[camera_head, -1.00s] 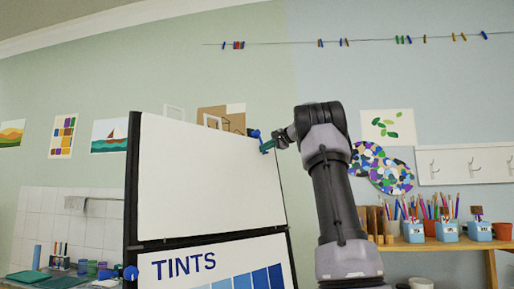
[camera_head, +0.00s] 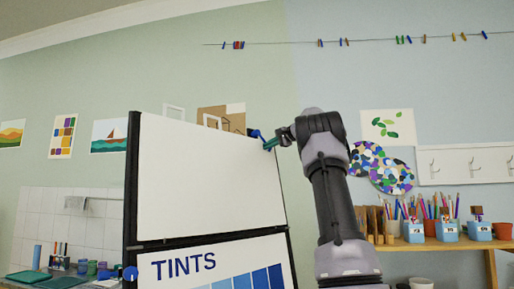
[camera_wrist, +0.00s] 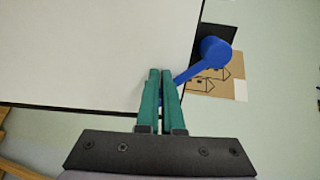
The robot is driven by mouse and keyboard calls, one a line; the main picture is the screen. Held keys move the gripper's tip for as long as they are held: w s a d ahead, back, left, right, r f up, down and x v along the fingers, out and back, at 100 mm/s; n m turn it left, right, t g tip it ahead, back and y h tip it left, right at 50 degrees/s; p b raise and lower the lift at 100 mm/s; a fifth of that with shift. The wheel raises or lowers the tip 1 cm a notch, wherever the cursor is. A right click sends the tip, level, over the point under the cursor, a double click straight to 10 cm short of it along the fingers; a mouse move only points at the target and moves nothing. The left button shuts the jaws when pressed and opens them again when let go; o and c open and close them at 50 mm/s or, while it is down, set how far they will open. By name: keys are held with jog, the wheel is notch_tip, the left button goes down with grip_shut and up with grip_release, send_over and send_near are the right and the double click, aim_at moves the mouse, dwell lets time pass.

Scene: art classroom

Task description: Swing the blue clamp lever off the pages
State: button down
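The blue clamp lever (camera_head: 256,134) is at the top right corner of the white page (camera_head: 210,175) on the flip-chart stand. In the wrist view its round blue hub (camera_wrist: 215,50) sits on a black plate beside the page's edge, and its arm slants down to my fingers. My gripper (camera_head: 269,145) is at this corner. In the wrist view my gripper's green fingers (camera_wrist: 162,85) are nearly together, with a little blue showing between them, so they appear shut on the lever's end. The fingers hide that end and overlap the page's edge.
A second blue knob (camera_head: 130,273) is at the stand's lower left. A lower sheet reads TINTS (camera_head: 184,266). A wooden shelf (camera_head: 440,244) with pencil pots stands at the right. A brown picture (camera_head: 222,118) hangs on the wall behind the clamp.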

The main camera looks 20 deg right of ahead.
jog(key=shift+w, duration=0.1)
jog(key=shift+w+d+r, duration=0.35)
jog(key=shift+d+r, duration=0.25)
jog(key=shift+r, duration=0.1)
dwell(0.4)
jog(key=shift+w+d+r, duration=0.2)
jog(key=shift+r, duration=0.25)
jog(key=shift+w+d+r, duration=0.15)
jog(key=shift+r, duration=0.35)
jog(key=shift+w+d+r, duration=0.1)
jog(key=shift+w+r, duration=0.05)
jog(key=shift+r, duration=0.3)
jog(key=shift+w+d+r, duration=0.1)
jog(key=shift+w+r, duration=0.05)
jog(key=shift+r, duration=0.3)
jog(key=shift+a, duration=0.1)
